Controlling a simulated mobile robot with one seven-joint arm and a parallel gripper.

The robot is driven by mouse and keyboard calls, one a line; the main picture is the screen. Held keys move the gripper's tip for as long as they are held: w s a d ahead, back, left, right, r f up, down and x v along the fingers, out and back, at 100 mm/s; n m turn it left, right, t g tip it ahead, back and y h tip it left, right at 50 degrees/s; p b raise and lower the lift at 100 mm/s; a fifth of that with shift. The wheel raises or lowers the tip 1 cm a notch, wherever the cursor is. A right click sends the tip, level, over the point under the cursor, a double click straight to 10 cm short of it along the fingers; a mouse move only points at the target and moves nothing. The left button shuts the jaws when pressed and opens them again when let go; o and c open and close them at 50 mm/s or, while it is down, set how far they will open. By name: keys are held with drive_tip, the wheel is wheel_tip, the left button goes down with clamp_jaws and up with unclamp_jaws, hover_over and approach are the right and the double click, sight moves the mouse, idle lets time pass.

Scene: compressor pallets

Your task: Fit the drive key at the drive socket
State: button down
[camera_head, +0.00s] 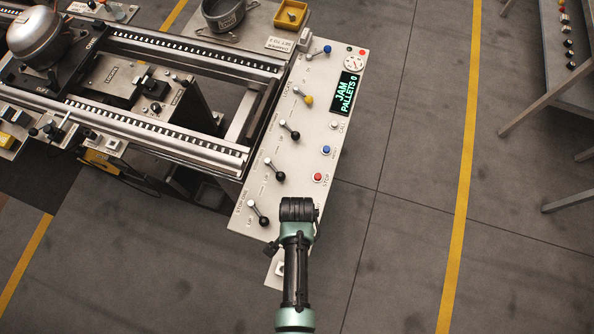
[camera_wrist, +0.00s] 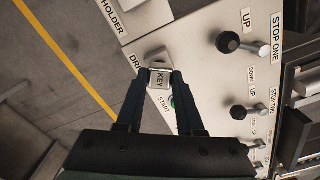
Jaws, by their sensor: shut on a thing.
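My gripper (camera_wrist: 160,71) is shut on the drive key, a small light block (camera_wrist: 159,79) marked KEY, in the wrist view. In the head view my gripper (camera_head: 298,209) is over the near end of the control panel (camera_head: 322,128); the key and the socket are hidden there by my arm.
A green START button (camera_wrist: 173,102) is close beside the fingers. Black-knobbed levers, including the STOP ONE lever (camera_wrist: 228,42), stand to the right. A HOLDER label (camera_wrist: 109,14) is at the upper left. A display (camera_head: 346,94) reads JAM, PALLETS 0. Open floor lies right of the panel.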

drive_tip(key=shift+f+b, duration=0.75)
drive_tip(key=shift+f, duration=0.3)
drive_tip(key=shift+c, duration=2.3)
unclamp_jaws()
wheel_tip(320, 180, up, 13)
